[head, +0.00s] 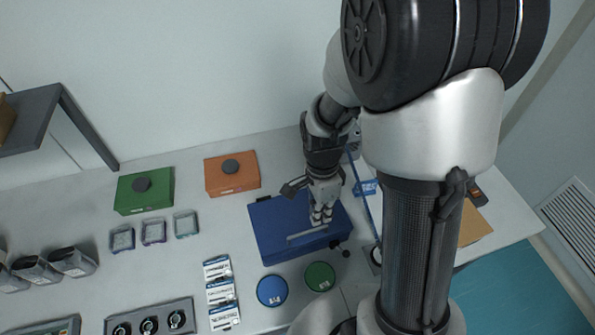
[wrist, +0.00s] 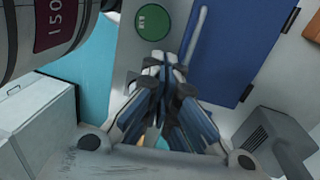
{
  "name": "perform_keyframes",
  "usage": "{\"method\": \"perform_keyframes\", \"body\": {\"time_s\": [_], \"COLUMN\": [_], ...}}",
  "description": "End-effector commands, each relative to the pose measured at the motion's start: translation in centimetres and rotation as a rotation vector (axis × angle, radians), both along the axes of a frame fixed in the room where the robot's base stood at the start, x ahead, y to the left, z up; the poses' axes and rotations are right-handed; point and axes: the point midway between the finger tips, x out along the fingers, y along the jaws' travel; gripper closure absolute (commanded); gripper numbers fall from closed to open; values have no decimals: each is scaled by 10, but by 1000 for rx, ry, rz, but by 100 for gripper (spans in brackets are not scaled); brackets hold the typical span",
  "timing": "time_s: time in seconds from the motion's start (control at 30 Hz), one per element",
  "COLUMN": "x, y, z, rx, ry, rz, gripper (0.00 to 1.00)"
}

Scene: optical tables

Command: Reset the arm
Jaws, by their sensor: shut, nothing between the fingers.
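My arm reaches down over the table at the right of the head view. My gripper (head: 320,217) hangs above the blue box (head: 272,235), its fingers pointing down near the box's right half. In the wrist view my gripper (wrist: 160,62) is shut with its fingertips together and empty. The blue box (wrist: 240,50) lies beyond the fingers at the upper right there. I cannot tell from these views whether the fingertips touch the box.
A green disc (head: 319,276) and a blue disc (head: 272,290) lie in front of the blue box. A green box (head: 145,190) and an orange box (head: 232,173) stand at the back left. White labelled packs (head: 220,292) lie left of the discs. A blue-edged clear panel (head: 361,195) stands right of my gripper.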

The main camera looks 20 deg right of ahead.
Motion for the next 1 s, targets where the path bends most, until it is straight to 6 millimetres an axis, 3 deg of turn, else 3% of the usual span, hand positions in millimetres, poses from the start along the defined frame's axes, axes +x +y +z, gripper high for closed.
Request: {"method": "perform_keyframes", "body": {"time_s": [0.23,0.37,0.53,0.7,1.0], "x": [0,0,-10,-35,-84], "y": [0,2,8,15,23], "z": [1,10,34,51,55], "rx": [1,10,14,-15,-127], "ry": [-7,-56,-175,-280,-407], "rz": [14,127,445,787,1291], "gripper": [100,100,100,100,100]}}
